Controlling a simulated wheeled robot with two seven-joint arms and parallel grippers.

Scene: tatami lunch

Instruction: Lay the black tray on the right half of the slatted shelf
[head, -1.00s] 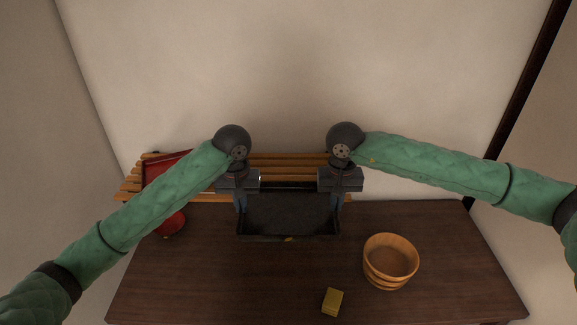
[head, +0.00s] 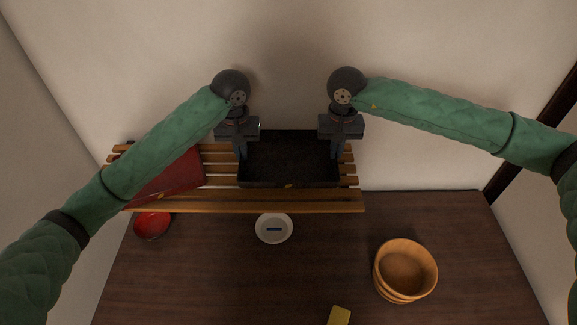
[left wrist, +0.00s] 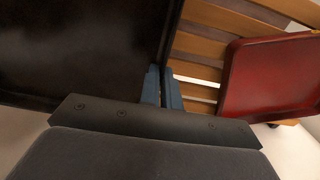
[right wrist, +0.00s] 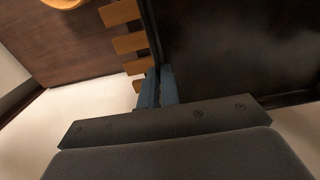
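The black tray (head: 288,160) is over the right half of the slatted shelf (head: 240,204) in the head view; I cannot tell whether it touches the slats. My left gripper (head: 241,156) is shut on the tray's left wall, and the left wrist view shows its fingers (left wrist: 163,88) closed around that edge. My right gripper (head: 336,156) is shut on the right wall, as its fingers (right wrist: 158,88) in the right wrist view show. A red tray (head: 178,175) lies on the shelf's left half, partly behind my left arm, with a gap to the black tray.
On the dark table (head: 320,265) in front of the shelf are a red bowl (head: 152,226), a white dish (head: 274,229) with a blue mark, a wooden tub (head: 405,270) and a yellow block (head: 339,315). A wall stands close behind the shelf.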

